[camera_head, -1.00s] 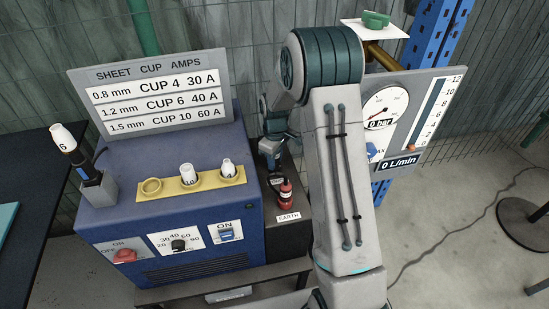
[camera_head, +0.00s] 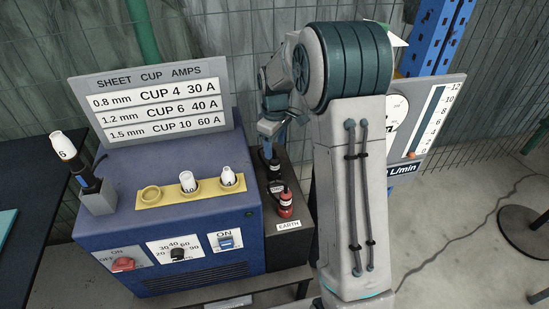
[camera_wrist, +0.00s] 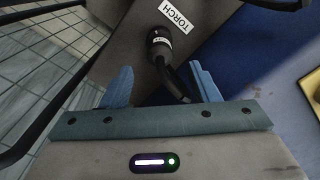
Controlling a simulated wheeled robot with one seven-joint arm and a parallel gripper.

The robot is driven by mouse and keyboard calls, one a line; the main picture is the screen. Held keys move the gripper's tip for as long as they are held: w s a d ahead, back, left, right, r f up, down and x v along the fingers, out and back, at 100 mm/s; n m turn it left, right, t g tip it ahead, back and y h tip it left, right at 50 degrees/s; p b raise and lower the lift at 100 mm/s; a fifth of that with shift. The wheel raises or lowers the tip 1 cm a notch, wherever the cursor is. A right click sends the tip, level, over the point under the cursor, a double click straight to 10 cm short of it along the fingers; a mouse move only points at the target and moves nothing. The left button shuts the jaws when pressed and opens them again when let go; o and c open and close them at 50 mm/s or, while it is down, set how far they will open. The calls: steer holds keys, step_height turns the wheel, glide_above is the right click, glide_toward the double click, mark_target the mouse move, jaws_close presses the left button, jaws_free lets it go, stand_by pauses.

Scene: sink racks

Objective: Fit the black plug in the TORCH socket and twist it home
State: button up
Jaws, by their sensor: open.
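The black plug (camera_head: 273,167) stands at the TORCH end of the dark box beside the blue machine. In the wrist view the plug (camera_wrist: 158,42) sits beside the TORCH label (camera_wrist: 175,14), its black cable running toward my fingers. I cannot tell whether it is fully seated or twisted; the socket is hidden under it. My gripper (camera_wrist: 163,84) is open, with its blue fingers apart and clear of the plug body. In the head view my gripper (camera_head: 270,135) is just above the plug.
The red plug (camera_head: 285,202) stands in front, by the EARTH label (camera_head: 289,225). The blue machine (camera_head: 175,225) carries a yellow cup holder (camera_head: 150,205) with white cups. A torch (camera_head: 93,190) stands on its left. The gauge panel (camera_head: 436,120) is behind my arm.

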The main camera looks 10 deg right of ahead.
steer(key=shift+r, duration=2.05)
steer(key=s+r+m+t, duration=0.1)
steer(key=s+r+m, duration=0.3)
steer(key=s, duration=0.9)
steer(key=s+r+m+t+p, duration=0.1)
steer(key=s+r+m, duration=0.3)
steer(key=s, duration=1)
steer(key=shift+s+a+m+t, duration=0.2)
steer(key=shift+m+t, duration=0.2)
steer(key=shift+m, duration=0.2)
steer(key=shift+c, duration=0.2)
